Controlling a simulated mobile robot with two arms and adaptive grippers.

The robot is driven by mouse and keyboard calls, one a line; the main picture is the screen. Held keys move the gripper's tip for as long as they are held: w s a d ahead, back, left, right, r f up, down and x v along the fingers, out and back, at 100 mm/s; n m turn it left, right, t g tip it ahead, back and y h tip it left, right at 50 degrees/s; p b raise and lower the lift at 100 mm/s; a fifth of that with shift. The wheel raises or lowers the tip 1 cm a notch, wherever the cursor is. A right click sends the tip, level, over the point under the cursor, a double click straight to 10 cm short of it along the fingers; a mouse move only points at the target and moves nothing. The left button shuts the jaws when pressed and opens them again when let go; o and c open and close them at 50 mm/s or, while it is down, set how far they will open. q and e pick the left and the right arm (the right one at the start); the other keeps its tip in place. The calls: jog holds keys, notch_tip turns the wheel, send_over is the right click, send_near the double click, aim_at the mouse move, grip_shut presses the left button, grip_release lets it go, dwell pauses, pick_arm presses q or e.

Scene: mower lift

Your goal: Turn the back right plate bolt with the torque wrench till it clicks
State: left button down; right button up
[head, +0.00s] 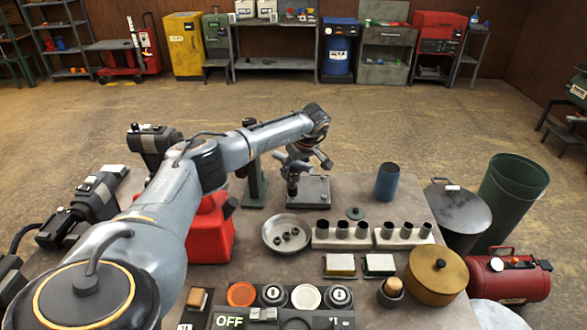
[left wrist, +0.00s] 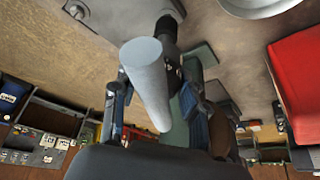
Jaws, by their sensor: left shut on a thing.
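My left gripper (head: 300,160) is over the dark metal plate (head: 318,198) on the table. In the left wrist view its two fingers (left wrist: 160,110) are shut around a smooth grey cylinder, which looks like the handle of the torque wrench (left wrist: 148,75). In the head view a dark upright piece below the gripper reaches down to the plate's left back area. I cannot tell whether it sits on a bolt. The back right plate bolt is too small to make out. My right gripper is not in view.
A green post (head: 255,180) stands just left of the plate, with a red can (head: 208,232) nearer. A round metal dish (head: 287,234) holds several dark nuts or sockets. Socket holders (head: 342,236) stand in front, and a blue cup (head: 388,182) stands to the right.

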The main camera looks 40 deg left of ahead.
pick_arm(q)
jog(key=shift+f+b, duration=0.5)
jog(key=shift+f, duration=0.15)
dwell(0.5)
jog(key=shift+a+m+t, duration=0.1)
jog(key=shift+m+t, duration=0.3)
jog(key=shift+m, duration=0.8)
jog(key=shift+w+n+g, duration=0.1)
jog(key=shift+n+g, duration=0.2)
jog(key=shift+n, duration=0.5)
jog(key=c, duration=0.6)
grip_release()
jog(key=shift+c, duration=0.2)
jog(key=shift+s+f, duration=0.2)
jog(key=shift+d+r, duration=0.25)
jog(key=shift+r, duration=0.25)
jog(key=v, duration=1.1)
jog(key=shift+r, duration=0.2)
jog(key=shift+s+f, duration=0.1)
